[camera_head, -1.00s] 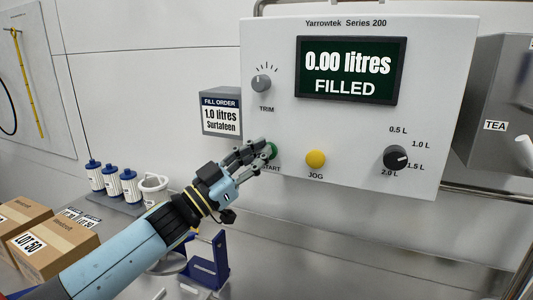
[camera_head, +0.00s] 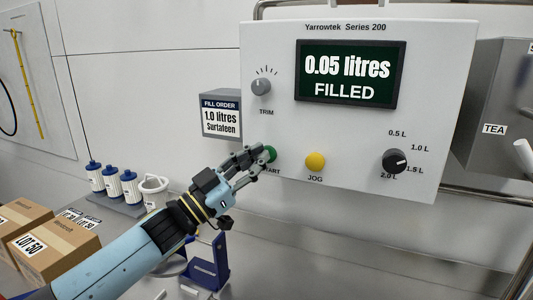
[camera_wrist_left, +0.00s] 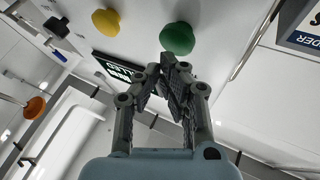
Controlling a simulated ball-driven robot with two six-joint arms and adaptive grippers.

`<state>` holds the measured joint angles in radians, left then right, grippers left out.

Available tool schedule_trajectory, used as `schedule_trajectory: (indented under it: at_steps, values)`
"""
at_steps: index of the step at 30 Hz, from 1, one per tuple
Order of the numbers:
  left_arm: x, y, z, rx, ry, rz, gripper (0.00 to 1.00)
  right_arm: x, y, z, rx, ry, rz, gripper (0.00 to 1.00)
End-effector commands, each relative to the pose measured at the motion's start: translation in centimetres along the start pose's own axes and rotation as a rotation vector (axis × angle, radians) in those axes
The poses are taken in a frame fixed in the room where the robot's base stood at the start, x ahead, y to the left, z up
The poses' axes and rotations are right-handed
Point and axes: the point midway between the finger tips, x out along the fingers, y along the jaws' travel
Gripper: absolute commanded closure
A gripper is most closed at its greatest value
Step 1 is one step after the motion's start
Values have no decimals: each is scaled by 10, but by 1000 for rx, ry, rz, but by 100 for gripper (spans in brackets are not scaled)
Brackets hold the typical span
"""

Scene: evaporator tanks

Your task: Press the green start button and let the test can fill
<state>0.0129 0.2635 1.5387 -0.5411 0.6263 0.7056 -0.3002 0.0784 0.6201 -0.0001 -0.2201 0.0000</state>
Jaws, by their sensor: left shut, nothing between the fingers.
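The green start button (camera_head: 271,153) is at the lower left of the white Yarrowtek panel (camera_head: 350,190). It also shows in the left wrist view (camera_wrist_left: 177,38). My left gripper (camera_head: 259,155) is shut and empty, its fingertips just left of the button and partly over it in the head view. In the left wrist view, the fingertips (camera_wrist_left: 168,64) lie just short of the button; contact is not clear. The display (camera_head: 347,75) reads 0.05 litres filled. I cannot make out a test can for certain. My right gripper is not in view.
A yellow jog button (camera_head: 315,162), a black selector knob (camera_head: 396,161) and a grey trim knob (camera_head: 261,87) are on the panel. The fill order sign (camera_head: 221,115) says 1.0 litres Surtafeen. Cartons (camera_head: 55,246), several white bottles (camera_head: 113,181) and a blue stand (camera_head: 208,268) are below.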

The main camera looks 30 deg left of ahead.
Motion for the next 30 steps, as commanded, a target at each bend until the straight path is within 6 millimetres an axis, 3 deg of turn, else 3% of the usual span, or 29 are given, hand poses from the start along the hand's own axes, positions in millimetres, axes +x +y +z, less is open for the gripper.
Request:
schedule_trajectory:
  at_steps: [13, 30]
  values:
    - [-5, 3, -3, 0, -1, 1, 100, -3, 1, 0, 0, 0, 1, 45]
    - [-42, 23, -23, 0, 0, 1, 100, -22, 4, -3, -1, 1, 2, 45]
